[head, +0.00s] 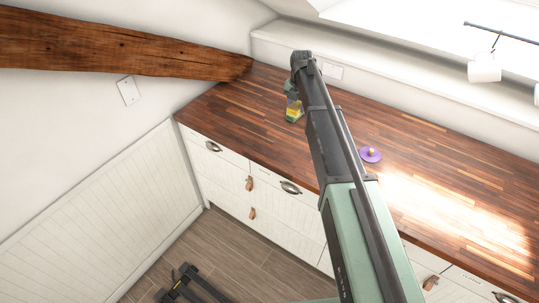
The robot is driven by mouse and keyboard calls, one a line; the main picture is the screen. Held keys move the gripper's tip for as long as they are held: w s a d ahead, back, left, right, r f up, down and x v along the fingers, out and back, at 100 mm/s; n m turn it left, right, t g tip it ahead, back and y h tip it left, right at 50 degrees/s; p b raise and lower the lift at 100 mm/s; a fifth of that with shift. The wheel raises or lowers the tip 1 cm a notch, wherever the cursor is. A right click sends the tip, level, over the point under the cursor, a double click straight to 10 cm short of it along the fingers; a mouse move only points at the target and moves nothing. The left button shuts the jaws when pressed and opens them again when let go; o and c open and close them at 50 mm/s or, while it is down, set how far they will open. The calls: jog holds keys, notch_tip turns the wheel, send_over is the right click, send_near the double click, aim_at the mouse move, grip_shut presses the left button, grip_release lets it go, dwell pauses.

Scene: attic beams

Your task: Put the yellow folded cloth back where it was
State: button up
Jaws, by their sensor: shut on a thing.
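A small yellow item (294,105), which looks like the folded cloth, is at my gripper (293,97) over the far left part of the wooden counter. My gripper points down and is shut on it. A green piece (294,117) shows directly below the yellow one. I cannot tell whether the two touch or a small gap lies between them. My own arm crosses the view from the lower right and hides part of the counter.
The wooden counter (235,105) runs along the wall. A purple round item (371,154) with a small yellowish-brown knob stands right of my arm. A wooden beam (120,48) slopes down to the counter's left end.

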aim_at(294, 148)
jog(key=shift+f, duration=0.1)
notch_tip(294, 148, down, 20)
jog(key=b, duration=2)
jog(key=shift+w+d+f, duration=0.1)
jog(key=shift+f, duration=0.1)
jog(key=shift+r, duration=0.25)
jog(key=shift+f, duration=0.15)
jog(key=o, duration=0.9)
